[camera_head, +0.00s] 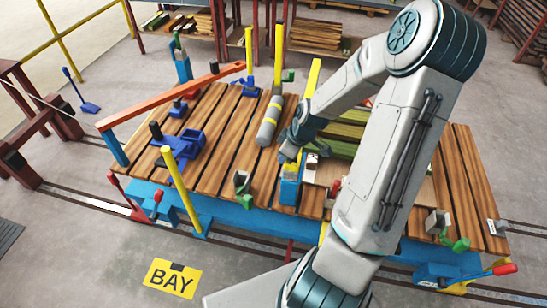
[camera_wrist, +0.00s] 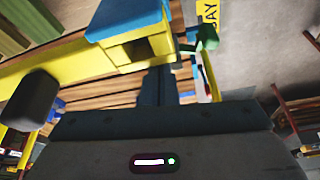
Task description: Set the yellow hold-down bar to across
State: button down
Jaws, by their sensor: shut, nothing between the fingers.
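The yellow hold-down bar (camera_wrist: 75,75) runs slantwise across the left of the wrist view, with a dark knob (camera_wrist: 35,98) on it and a blue-topped block (camera_wrist: 125,18) by its upper right end. In the head view my gripper and arm hide most of the bar; a yellow patch shows by a blue post (camera_head: 289,190). My gripper (camera_head: 286,155) is low over the deck, close to that post. Its dark fingers (camera_wrist: 161,85) are shut and empty, close to the bar; contact cannot be told.
The wooden deck (camera_head: 222,140) carries a grey cylinder (camera_head: 269,120) left of my gripper and a blue clamp (camera_head: 185,142). An orange bar (camera_head: 175,95) spans the left side. Yellow posts (camera_head: 184,190) stand along the deck edges. Floor is free around the BAY sign (camera_head: 172,278).

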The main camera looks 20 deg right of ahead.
notch_tip(320, 180, up, 9)
jog(key=shift+w+a+r, duration=0.2)
jog(key=shift+a, duration=0.1)
dwell(0.5)
dwell(0.4)
jog(key=s+a+r+m+h, duration=0.1)
jog(key=s+a+r+m, duration=0.2)
jog(key=s+r, duration=0.3)
jog(key=s+a+r+m+h, duration=0.1)
jog(key=s+a+r+m, duration=0.3)
jog(key=s, duration=0.8)
notch_tip(320, 180, up, 3)
jog(key=shift+a+f+m+t+h, duration=0.15)
jog(key=shift+a+m+t+h, duration=0.2)
jog(key=shift+m, duration=0.45)
